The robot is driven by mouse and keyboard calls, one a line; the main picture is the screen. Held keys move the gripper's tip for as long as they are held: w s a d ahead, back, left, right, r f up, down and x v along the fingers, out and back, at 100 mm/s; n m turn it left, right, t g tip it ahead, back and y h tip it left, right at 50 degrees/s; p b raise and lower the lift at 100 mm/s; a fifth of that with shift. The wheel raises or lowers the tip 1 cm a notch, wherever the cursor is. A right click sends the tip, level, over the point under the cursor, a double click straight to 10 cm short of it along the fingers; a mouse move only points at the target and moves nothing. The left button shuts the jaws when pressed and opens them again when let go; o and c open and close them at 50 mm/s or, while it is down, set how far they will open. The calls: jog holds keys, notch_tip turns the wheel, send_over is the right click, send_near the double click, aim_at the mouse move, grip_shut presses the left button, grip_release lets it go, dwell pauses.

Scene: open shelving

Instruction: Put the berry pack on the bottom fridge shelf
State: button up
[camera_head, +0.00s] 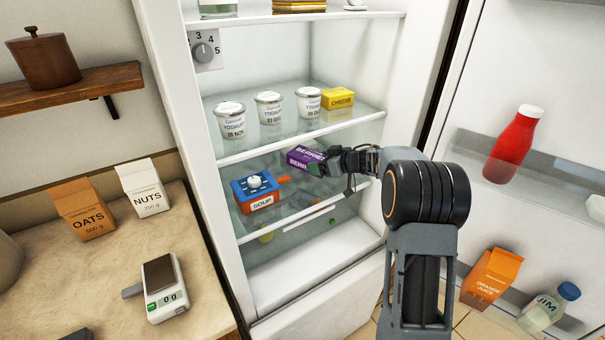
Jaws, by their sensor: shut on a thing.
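The berry pack (305,159) is a small purple box with white lettering. My gripper (328,161) is shut on it and holds it inside the open fridge, near the front edge of the glass shelf with the soup box. My arm comes in from the right, and the gripper covers the pack's right part. I cannot tell whether the pack touches that shelf. The bottom fridge shelf (300,272) is the white floor low in the fridge, below the glass shelves; its right part is partly hidden by my arm.
A blue and orange soup box (258,193) stands on the glass shelf left of the pack. Yoghurt cups (269,108) and a yellow cheese pack (338,99) stand one shelf up. The open door (545,165) holds bottles at right. A counter with cartons and a scale (164,285) is at left.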

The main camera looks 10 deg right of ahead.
aim_at(319, 189)
jog(key=shift+a+f, duration=0.2)
jog(key=shift+f, duration=1.05)
jog(key=shift+d+f+b, duration=0.1)
jog(key=shift+f+b, duration=0.2)
jog(key=shift+f, duration=1.95)
jog(key=shift+f, duration=0.15)
jog(key=o, duration=1)
jog(key=shift+s, duration=0.1)
